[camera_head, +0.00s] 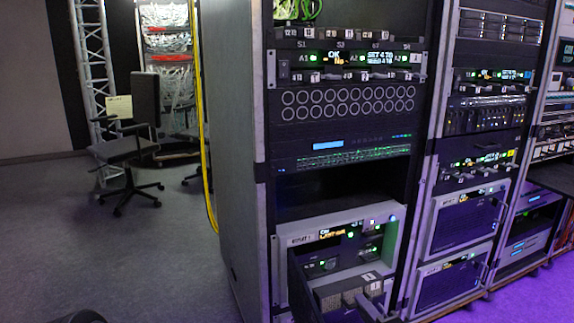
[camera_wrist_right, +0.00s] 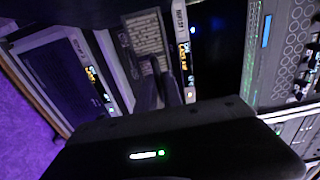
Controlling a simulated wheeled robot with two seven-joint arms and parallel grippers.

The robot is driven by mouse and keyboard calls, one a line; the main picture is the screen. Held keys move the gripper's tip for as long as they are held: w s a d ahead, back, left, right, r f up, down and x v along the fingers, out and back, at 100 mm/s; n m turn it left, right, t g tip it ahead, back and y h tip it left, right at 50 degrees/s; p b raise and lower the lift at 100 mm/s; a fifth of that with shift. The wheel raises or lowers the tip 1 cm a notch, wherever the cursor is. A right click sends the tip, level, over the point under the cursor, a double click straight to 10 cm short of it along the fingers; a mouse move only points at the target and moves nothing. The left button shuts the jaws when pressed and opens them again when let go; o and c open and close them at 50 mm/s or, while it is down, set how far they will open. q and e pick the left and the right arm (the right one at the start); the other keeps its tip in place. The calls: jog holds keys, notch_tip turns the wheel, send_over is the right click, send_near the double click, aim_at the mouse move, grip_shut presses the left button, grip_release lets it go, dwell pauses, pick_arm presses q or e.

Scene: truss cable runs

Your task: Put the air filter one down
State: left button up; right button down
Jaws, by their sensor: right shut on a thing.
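The air filter (camera_wrist_right: 147,45) shows in the right wrist view as a pale pleated panel in a dark frame. My right gripper (camera_wrist_right: 157,92) is shut on it, with its two dark fingers over the near part of the panel. In the head view, the filter (camera_head: 335,298) is a dark grey block with a small white "1" label, at the front of the lower unit of the near rack. The fingers partly hide it, and I cannot tell whether it touches a surface below. My left gripper is not in view.
The near rack's lower unit (camera_head: 396,225) has a pale frame, lit displays and a dark panel standing out at its left. More racks (camera_head: 470,225) stand to the right. An office chair (camera_head: 128,150) and a yellow cable (camera_head: 203,130) are at the left. Open floor (camera_head: 150,260) lies left.

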jog(key=s+r+n+g+y+p, duration=0.1)
jog(key=s+r+p, duration=0.2)
jog(key=r+p, duration=0.25)
jog(key=s+d+r+n+g+y+p, duration=0.1)
jog(key=s+r+y+p, duration=0.1)
jog(key=r+p, duration=0.35)
jog(key=s+r+n+y+p, duration=0.1)
jog(key=s+r+p, duration=0.2)
jog(key=r+p, duration=0.3)
jog(key=s+r+n+g+y+p, duration=0.2)
jog(key=s+n+g+y+p, duration=0.1)
jog(key=s+p, duration=0.4)
jog(key=shift+d+r+n+g+y, duration=0.2)
jog(key=shift+r+n+g+y, duration=0.15)
jog(key=shift+g+y, duration=0.25)
jog(key=shift+s+r, duration=0.1)
jog(key=m+t+h, duration=0.5)
jog(key=h, duration=0.1)
